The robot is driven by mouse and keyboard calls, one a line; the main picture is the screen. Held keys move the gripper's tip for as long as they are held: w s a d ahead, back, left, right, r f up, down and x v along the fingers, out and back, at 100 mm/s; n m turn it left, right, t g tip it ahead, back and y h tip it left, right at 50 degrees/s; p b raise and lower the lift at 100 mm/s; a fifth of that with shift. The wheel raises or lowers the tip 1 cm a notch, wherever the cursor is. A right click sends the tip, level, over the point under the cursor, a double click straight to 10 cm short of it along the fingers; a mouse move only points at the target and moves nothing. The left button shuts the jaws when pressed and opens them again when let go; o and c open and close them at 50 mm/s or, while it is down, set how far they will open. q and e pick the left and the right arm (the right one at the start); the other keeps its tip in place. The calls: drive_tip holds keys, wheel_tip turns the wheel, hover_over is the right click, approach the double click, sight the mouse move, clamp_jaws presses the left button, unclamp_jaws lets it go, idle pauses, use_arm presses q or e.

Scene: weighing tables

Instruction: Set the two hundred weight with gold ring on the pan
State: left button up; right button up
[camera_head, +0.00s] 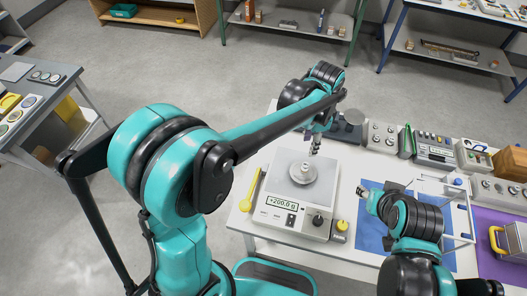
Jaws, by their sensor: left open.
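A white scale (262,200) stands on the white table, and its display reads +200.0 g. A small pale metal weight (304,169) stands on the round pan (296,180); I cannot make out a gold ring on it at this size. My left gripper (315,148) is open, just above and behind the weight, apart from it. My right gripper (368,198) is right of the scale over the blue mat; its fingers are too small and covered to read.
A yellow tool (250,188) lies along the scale's left side. A yellow-topped piece (342,226) stands at its front right corner. A blue mat (373,238) with a clear frame lies to the right. Weight blocks (381,134) and a keypad device (433,148) line the back.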

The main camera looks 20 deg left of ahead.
use_arm(q)
drive_tip(key=s+a+r+n+t, duration=0.2)
drive_tip(key=s+a+n+t, duration=0.1)
drive_tip(key=s+a+n, duration=0.3)
drive_tip(key=s+a+r+n+t, duration=0.2)
drive_tip(key=s+a+n+t, duration=0.2)
drive_tip(key=a, duration=0.7)
drive_tip(key=shift+s+a+n, duration=0.25)
drive_tip(key=shift+s+n, duration=1.15)
drive_tip(key=shift+s, duration=0.9)
drive_tip(key=shift+r, duration=0.1)
